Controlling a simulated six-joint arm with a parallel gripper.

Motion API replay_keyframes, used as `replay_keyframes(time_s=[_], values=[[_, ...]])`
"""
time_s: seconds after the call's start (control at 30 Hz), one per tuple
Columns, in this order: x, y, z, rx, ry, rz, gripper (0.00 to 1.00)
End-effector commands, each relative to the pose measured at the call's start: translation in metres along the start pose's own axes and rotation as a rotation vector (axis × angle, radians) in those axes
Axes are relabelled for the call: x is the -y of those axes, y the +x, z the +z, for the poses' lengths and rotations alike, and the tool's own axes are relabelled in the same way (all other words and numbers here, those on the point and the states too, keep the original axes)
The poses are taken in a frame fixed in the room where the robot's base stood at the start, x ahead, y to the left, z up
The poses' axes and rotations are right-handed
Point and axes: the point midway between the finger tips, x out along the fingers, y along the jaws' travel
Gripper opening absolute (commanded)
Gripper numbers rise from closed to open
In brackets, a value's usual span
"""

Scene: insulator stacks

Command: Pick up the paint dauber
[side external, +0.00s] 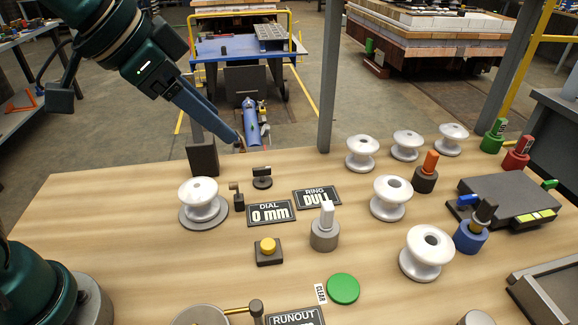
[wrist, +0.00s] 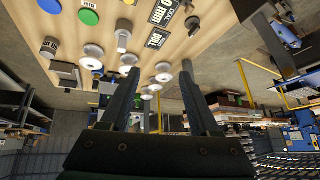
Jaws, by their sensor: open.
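My gripper (side external: 238,143) hangs over the far edge of the table at upper left in the side view, pointing down and right. In the wrist view its two dark fingers (wrist: 160,73) stand apart with nothing between them. I cannot tell for sure which object is the paint dauber. An orange-topped stick stands upright in a dark holder (side external: 425,180) among the white insulators, right of my gripper. A white-topped block stands in a grey round holder (side external: 324,236) at the table's middle. My gripper is well apart from both.
White insulators (side external: 391,198) stand mid-table and right. One sits on a grey disc (side external: 203,217) at left. Green (side external: 493,141), red (side external: 515,159) and blue (side external: 471,237) pots flank a dark box (side external: 510,198) at right. A grey post (side external: 329,75) rises behind the table.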

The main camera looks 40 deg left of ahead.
Motion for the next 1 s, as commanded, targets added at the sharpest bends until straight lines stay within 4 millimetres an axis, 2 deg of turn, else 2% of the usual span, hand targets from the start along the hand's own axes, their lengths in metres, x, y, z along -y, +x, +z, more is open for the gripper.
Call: replay_keyframes(time_s=[0.1,0.2,0.37,0.5,0.6,0.7,1.0], values=[[-0.011,0.028,-0.029,0.014,0.088,0.058,0.62],[-0.022,0.054,-0.048,0.027,0.151,0.103,0.62],[-0.047,0.1,-0.061,0.067,0.23,0.174,0.62],[-0.068,0.134,-0.057,0.117,0.261,0.221,0.62],[-0.078,0.15,-0.047,0.156,0.274,0.242,0.62],[-0.085,0.159,-0.039,0.184,0.283,0.255,0.62],[-0.094,0.191,-0.03,0.19,0.287,0.257,0.62]])
